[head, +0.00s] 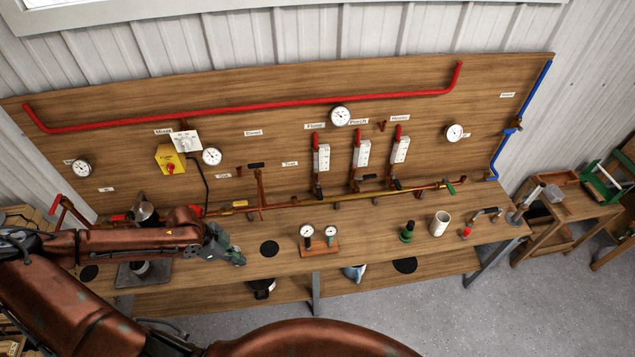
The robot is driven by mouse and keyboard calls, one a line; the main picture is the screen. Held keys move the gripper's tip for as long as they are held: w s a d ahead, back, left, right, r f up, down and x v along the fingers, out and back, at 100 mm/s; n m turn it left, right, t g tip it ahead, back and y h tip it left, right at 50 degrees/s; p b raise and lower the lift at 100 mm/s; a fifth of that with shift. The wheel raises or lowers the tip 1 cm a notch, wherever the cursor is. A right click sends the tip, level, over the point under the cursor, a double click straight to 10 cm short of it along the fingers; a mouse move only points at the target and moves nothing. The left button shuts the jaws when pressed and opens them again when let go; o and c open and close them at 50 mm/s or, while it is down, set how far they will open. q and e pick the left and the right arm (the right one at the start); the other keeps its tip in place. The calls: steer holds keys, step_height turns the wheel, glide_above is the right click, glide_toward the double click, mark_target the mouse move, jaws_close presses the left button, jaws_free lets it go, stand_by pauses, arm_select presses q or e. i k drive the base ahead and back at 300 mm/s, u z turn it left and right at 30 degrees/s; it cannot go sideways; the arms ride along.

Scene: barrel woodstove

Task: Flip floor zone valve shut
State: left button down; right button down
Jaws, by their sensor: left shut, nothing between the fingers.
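The floor zone column hangs on the wooden board under a small label that seems to read "Floor" (314,126). It has a white box (321,157) on a red-topped vertical pipe. A dark valve part (318,191) sits at its lower end, just above the copper manifold pipe; its handle is too small to read as open or shut. My left gripper (238,258) is shut and empty over the left part of the bench, left of and nearer than the valve, apart from it. My right gripper is out of view.
Two similar zone columns (362,153) stand to the right. A two-gauge stand (319,241), a green-topped fitting (407,232) and a white cup (440,223) stand on the bench (370,238). A yellow box (170,160) is on the board at left.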

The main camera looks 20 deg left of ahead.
mark_target(319, 189)
steer(key=i, duration=1.45)
